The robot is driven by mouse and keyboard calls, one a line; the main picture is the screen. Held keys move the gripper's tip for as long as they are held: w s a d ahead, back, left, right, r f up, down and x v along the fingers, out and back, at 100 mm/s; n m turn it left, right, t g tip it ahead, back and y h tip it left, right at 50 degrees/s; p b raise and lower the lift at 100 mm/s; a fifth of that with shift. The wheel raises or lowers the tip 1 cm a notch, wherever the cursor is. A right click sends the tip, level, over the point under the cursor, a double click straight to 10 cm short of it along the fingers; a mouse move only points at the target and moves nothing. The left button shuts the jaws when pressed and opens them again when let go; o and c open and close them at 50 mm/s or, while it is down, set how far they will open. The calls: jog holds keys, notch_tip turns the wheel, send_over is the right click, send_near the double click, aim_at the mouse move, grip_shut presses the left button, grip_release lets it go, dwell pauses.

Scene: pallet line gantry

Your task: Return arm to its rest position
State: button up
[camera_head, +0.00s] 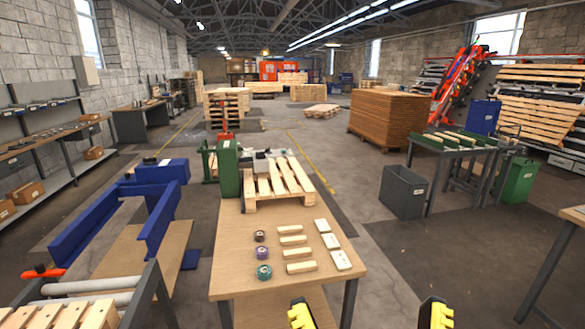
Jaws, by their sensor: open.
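My gripper (369,314) shows at the bottom edge as two yellow-and-black fingertips, set wide apart with nothing between them. It is open and empty, in front of the wooden table (225,260). The rest of my arm is out of view. On the table lie several pale wooden blocks (291,240) in a column, several white blocks (330,241) to their right, and several dark round pieces (263,252) to their left. No block touches the fingertips.
A slatted pallet (270,185) and a green box (228,170) stand at the table's far end. A blue frame (110,215) is to the left. A grey bin (403,191) and a green-topped table (450,147) are to the right. Floor between table and bin is clear.

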notch_tip(320, 180, up, 34)
jog(key=p, duration=3.1)
jog(key=shift+r, duration=0.15)
